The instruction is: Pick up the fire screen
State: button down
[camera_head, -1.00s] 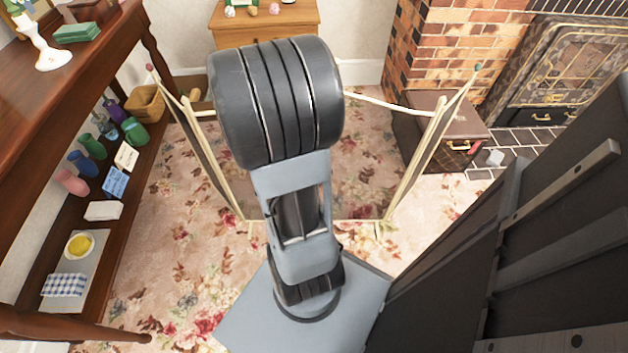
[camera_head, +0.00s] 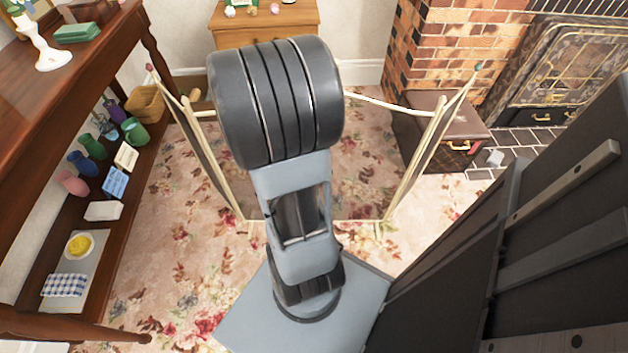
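The fire screen (camera_head: 424,158) stands upright on the carpet in front of my base, with thin cream frames and see-through dark mesh panels. Its side panels angle out to the left and right. My arm hides much of its middle and part of the top rail. My gripper does not show; only my arm's links are in view, standing between the camera and the screen. I cannot tell whether anything touches the screen.
A wooden shelf table (camera_head: 75,110) with vases and boxes runs along the left. A brown case (camera_head: 455,135) stands behind the right panel, beside the brick fireplace (camera_head: 445,45). A wooden cabinet (camera_head: 270,25) is at the back. Patterned carpet (camera_head: 170,245) is open at the left.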

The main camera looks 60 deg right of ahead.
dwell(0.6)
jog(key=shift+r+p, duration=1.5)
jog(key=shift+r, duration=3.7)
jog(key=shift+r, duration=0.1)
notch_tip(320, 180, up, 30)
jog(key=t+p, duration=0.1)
jog(key=p, duration=1.5)
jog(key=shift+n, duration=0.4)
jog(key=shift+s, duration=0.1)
